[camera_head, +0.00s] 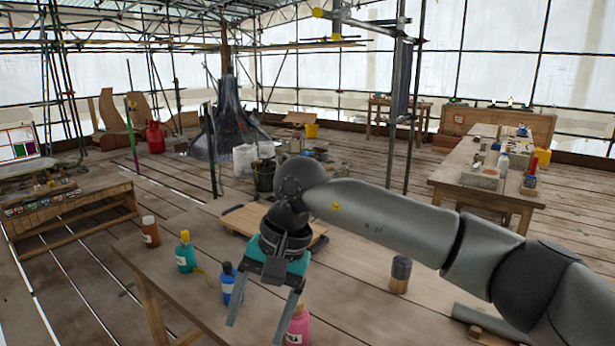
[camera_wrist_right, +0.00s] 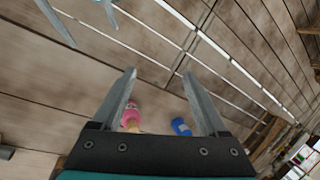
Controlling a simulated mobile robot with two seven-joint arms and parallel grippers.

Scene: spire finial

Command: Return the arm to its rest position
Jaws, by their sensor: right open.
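My right arm (camera_head: 390,215) reaches in from the right over the wooden table. My right gripper (camera_head: 256,328) hangs pointing down at its end. It is open, with its two grey fingers apart and nothing between them. In the right wrist view the open gripper (camera_wrist_right: 159,75) shows a pink bottle (camera_wrist_right: 131,117) and a blue bottle (camera_wrist_right: 180,127) between and beyond its fingers. My left gripper is outside the head view. Grey-blue finger-like bars at the top of the right wrist view may be part of it, but I cannot be sure.
On the table (camera_head: 190,290) stand a brown bottle (camera_head: 151,231), a teal bottle (camera_head: 186,254), the blue bottle (camera_head: 229,285), the pink bottle (camera_head: 298,325) and a dark-topped jar (camera_head: 400,274). A wooden board (camera_head: 245,219) lies behind the gripper.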

